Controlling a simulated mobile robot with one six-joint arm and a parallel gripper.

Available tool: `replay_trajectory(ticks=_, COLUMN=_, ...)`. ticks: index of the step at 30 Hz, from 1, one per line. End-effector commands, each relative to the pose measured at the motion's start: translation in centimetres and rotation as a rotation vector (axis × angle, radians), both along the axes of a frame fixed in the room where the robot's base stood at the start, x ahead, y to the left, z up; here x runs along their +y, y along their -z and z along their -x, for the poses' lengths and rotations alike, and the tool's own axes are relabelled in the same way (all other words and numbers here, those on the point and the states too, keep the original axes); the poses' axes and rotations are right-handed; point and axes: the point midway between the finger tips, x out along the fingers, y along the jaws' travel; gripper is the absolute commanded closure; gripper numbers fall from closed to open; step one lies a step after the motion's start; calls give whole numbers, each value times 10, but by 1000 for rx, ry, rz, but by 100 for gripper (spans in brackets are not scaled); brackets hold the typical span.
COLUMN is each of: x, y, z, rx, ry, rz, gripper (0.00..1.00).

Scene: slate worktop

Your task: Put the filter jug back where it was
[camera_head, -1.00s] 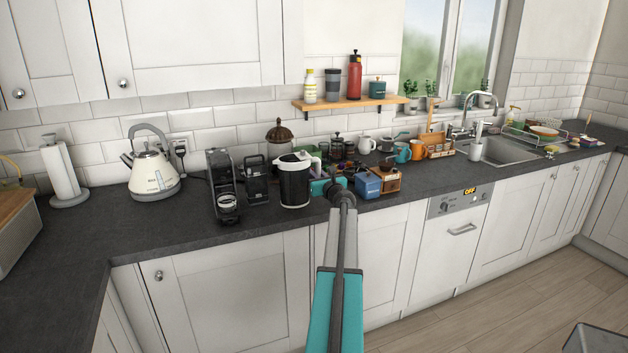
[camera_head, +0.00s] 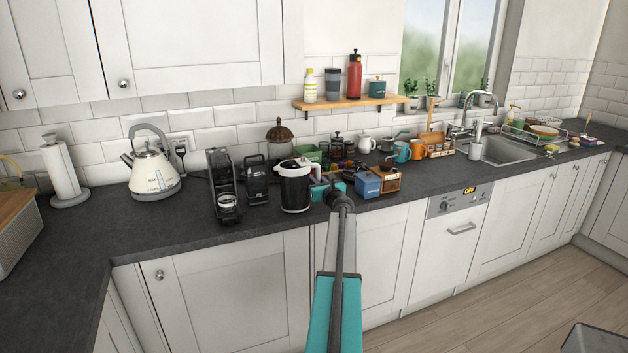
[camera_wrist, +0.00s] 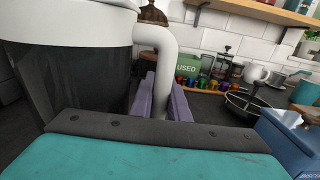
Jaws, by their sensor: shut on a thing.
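The filter jug (camera_head: 295,190) is dark with a white lid rim and a white handle. It is upright over the front part of the worktop, right of the coffee machines. My gripper (camera_head: 322,186) reaches it from the right. In the wrist view the jug (camera_wrist: 75,75) fills the left side, and its white handle (camera_wrist: 165,65) passes between the two purple fingers of my gripper (camera_wrist: 163,100), which are shut on it. The jug's base is hidden in the wrist view, and I cannot tell whether it touches the worktop.
A black coffee machine (camera_head: 221,180) and a dark appliance (camera_head: 256,182) stand just left of the jug. A blue box (camera_head: 367,186) and a wooden grinder (camera_head: 387,180) stand to the right. A green box marked USED (camera_wrist: 187,64) and several coloured capsules are behind. Worktop at the left front is clear.

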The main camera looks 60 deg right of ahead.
Motion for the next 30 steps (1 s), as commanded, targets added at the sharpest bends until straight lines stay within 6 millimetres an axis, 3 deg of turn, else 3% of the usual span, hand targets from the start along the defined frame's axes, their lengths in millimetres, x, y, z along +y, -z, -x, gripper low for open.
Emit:
replay_trajectory(ticks=15, x=0, y=8, z=0, rx=-3, ry=0, rz=0, gripper=100)
replay_trajectory(ticks=16, x=0, y=8, z=0, rx=-1, ry=0, rz=-1, gripper=80)
replay_trajectory(ticks=18, x=0, y=7, z=0, rx=-1, ry=0, rz=-1, gripper=68)
replay_trajectory(ticks=30, x=1, y=5, z=-1, rx=-1, ry=-1, rz=-1, gripper=66)
